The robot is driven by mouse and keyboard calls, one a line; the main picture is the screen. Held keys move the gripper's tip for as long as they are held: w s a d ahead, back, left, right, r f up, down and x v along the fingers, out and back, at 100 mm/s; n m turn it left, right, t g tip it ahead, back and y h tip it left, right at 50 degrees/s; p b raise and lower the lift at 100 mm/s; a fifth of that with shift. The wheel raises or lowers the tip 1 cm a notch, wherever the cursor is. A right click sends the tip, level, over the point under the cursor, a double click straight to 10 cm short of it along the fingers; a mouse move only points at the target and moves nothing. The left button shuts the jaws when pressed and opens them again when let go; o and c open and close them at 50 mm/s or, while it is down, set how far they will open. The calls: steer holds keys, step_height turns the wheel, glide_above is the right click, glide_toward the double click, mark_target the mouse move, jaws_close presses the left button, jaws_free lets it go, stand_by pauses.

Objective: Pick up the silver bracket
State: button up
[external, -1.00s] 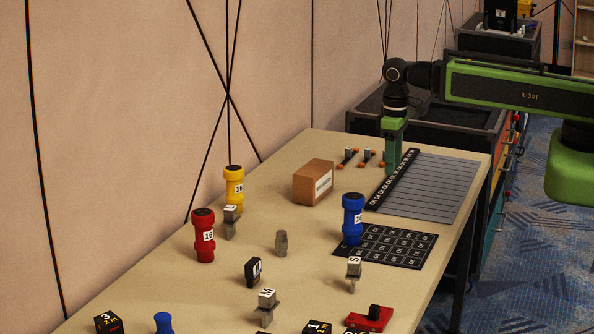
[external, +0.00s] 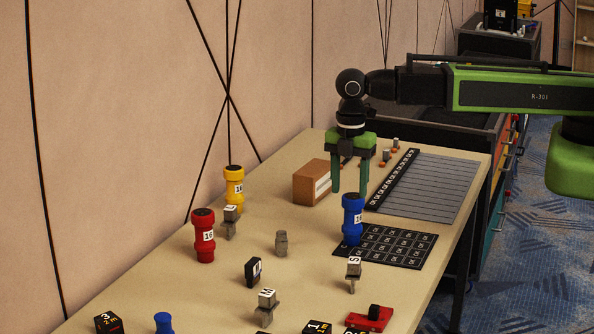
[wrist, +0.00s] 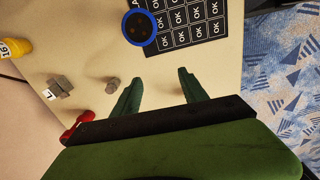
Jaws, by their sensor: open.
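Several small grey metal pieces stand on the table, and I cannot tell for certain which is the silver bracket. One plain grey piece (external: 281,243) stands mid-table and also shows in the wrist view (wrist: 113,83). Others carry white letter tags: one beside the yellow cylinder (external: 230,224), an M piece (external: 265,306) in front, and an S piece (external: 353,273) at right. My gripper (external: 350,191) is open and empty, pointing down above the table, behind the blue cylinder. In the wrist view its two fingers (wrist: 160,78) are spread apart with bare table between them.
A blue cylinder (external: 353,218) stands at the edge of a black OK mat (external: 405,246). A red cylinder (external: 204,236) and yellow cylinder (external: 234,187) stand at left. A red block (external: 372,318) lies front right.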

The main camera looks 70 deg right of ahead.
mark_target(354, 259)
steer(key=s+a+r+n, duration=0.1)
steer(key=s+a+n, duration=0.15)
steer(key=a, duration=0.45)
steer(key=s+a+n, duration=0.1)
steer(key=s+a, duration=0.3)
steer(key=a, duration=0.3)
steer(key=shift+m, duration=0.35)
step_height(354, 259, down, 12)
steer(key=b, duration=1.1)
steer(key=shift+f+b, duration=0.15)
steer(key=shift+b, duration=0.25)
steer(key=f+b, duration=0.5)
steer(key=shift+a+f, duration=0.15)
steer(key=shift+a, duration=0.05)
steer(key=shift+r, duration=0.2)
steer(key=shift+c, duration=0.3)
jaws_close()
